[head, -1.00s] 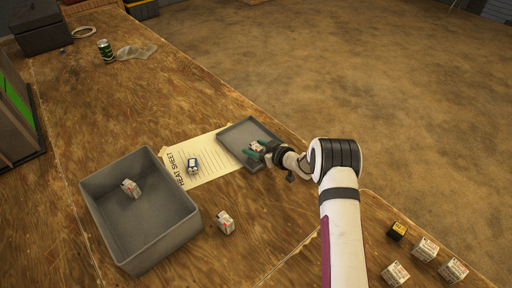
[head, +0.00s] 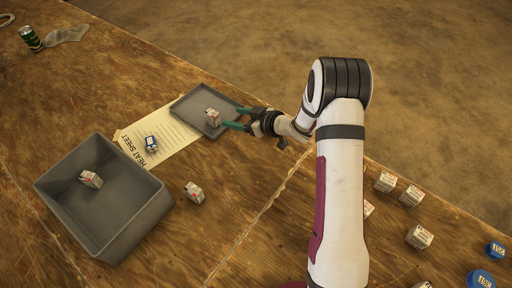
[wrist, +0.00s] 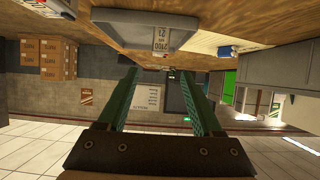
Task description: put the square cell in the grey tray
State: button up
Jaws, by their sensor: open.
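The square cell (head: 212,118), a white block with red and dark print, sits inside the shallow grey tray (head: 188,106). In the wrist view the cell (wrist: 161,38) shows on the tray (wrist: 112,27), ahead of the fingertips. My gripper (head: 232,118) has green fingers. It is open and empty, just right of the cell by the tray's right edge. In the wrist view nothing lies between the fingers (wrist: 158,76), and a gap separates their tips from the cell.
A deep grey bin (head: 145,218) at left holds a similar cell (head: 91,179). Another cell (head: 194,192) lies beside it. A blue-white cell (head: 152,145) rests on the heat sheet (head: 172,137). Several cells (head: 411,196) and blue round items (head: 480,279) are at right.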

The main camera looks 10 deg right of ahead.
jog(key=s+d+r+m+h, duration=0.1)
jog(key=d+r+m+h, duration=0.4)
jog(key=d+r+h, duration=0.3)
jog(key=s+d+r+m+h, duration=0.2)
jog(key=s+d+r+m, duration=0.15)
jog(key=s, duration=0.35)
jog(key=s+a+r+m+g+y, duration=0.1)
jog(key=s+a+m+g, duration=0.1)
jog(key=s, duration=0.8)
jog(key=s+a+m+g+y, duration=0.1)
jog(key=s+a+m+g, duration=0.1)
jog(key=s, duration=0.9)
jog(key=s+a+r+m+g, duration=0.1)
jog(key=s+g, duration=0.4)
jog(key=s, duration=0.5)
jog(key=a+m, duration=0.1)
jog(key=a, duration=0.1)
jog(key=shift+s+a+r+y, duration=0.3)
jog(key=shift+s+y, duration=0.05)
jog(key=shift+y, duration=0.05)
